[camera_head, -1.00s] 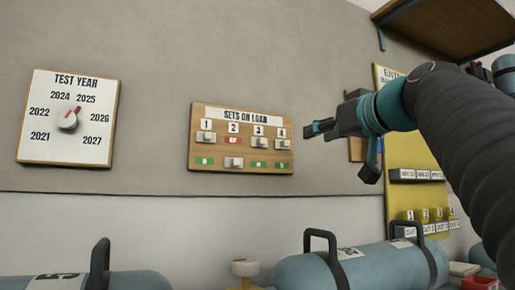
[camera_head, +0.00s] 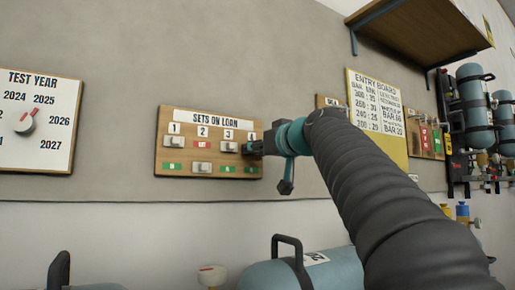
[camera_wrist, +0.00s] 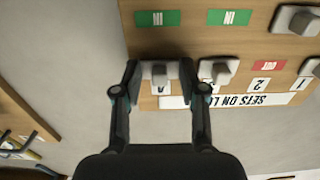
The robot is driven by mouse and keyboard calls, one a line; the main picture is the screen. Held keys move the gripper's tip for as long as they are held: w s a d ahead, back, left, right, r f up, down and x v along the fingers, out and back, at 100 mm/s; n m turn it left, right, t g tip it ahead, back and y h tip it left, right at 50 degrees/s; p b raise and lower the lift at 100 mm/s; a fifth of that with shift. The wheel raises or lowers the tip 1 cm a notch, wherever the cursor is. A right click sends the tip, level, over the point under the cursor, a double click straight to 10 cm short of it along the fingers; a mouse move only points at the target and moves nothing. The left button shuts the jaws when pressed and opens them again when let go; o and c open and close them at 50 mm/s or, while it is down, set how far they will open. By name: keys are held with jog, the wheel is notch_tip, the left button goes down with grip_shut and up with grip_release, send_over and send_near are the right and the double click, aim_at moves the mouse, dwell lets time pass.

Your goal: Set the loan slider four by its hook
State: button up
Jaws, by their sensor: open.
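The "SETS ON LOAN" board (camera_head: 165,150) hangs on the wall and shows upside down in the wrist view (camera_wrist: 133,35). Slider four (camera_wrist: 160,72) is a pale knob at its number end, with a green IN label (camera_wrist: 157,18) showing at the other end. My gripper (camera_wrist: 160,68) is open, one finger on each side of slider four's knob; I cannot tell whether they touch it. In the head view my gripper (camera_head: 256,147) reaches the board's right edge and hides most of that knob. No separate hook can be made out.
Slider three (camera_wrist: 218,70) stands close beside one finger, at its number end. Slider two (camera_head: 202,168) is at its lower end, with red OUT showing. The year dial (camera_head: 26,124) is left.

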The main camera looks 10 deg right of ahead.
aim_at(252, 174)
grip_shut()
jog(key=shift+f, duration=0.1)
notch_tip(252, 174, down, 6)
jog(key=b, duration=0.5)
jog(key=shift+w+b, duration=0.1)
jog(key=shift+b, duration=0.2)
grip_release()
jog(key=shift+r, duration=0.25)
